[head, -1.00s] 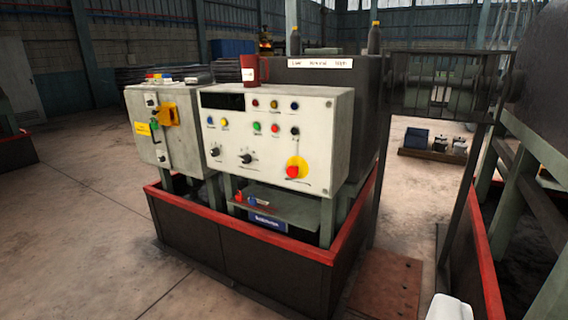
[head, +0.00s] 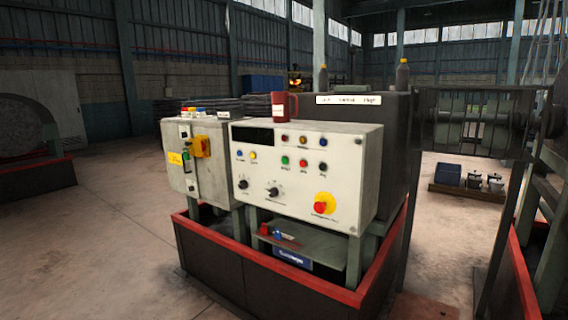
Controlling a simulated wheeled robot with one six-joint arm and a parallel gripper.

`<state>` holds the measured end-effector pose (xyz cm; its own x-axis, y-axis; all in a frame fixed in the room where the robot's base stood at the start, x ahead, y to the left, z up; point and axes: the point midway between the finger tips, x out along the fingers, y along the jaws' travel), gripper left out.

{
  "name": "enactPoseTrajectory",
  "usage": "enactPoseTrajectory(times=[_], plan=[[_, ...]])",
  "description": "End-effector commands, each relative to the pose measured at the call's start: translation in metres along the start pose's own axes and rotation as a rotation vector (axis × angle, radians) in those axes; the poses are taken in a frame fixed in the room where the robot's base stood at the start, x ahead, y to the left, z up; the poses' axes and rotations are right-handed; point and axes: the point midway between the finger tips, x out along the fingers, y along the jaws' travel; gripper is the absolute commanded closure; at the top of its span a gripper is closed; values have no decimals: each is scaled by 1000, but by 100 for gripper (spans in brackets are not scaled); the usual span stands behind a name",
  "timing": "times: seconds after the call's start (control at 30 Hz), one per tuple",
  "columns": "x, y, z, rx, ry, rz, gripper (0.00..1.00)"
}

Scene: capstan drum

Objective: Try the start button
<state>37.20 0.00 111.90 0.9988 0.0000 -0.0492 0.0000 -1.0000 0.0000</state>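The control panel (head: 265,190) is a pale box with a dark display (head: 252,135), knobs and several coloured buttons, in the middle of the head view. A green button (head: 285,160) sits in its middle row, left of a red button (head: 303,162) and a black one (head: 323,166). The small labels are too blurred to read, so I cannot confirm which is the start button. A red mushroom button (head: 320,207) on a yellow plate is at the lower right. My gripper is not in view, and nothing touches the panel.
A grey switch box (head: 191,160) with a yellow isolator stands left of the panel. A red mug (head: 281,107) stands on top. A red-edged dark plinth (head: 270,278) surrounds the stand. Open floor (head: 110,250) lies to the left.

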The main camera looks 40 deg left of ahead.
Motion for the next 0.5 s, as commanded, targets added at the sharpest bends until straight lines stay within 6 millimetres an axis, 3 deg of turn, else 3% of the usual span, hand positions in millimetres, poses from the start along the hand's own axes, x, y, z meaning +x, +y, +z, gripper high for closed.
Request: enactPoseTrajectory(times=[0.13, 0.3, 0.5], plan=[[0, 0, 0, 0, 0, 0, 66], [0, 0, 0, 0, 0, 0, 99], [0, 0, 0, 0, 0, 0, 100]])
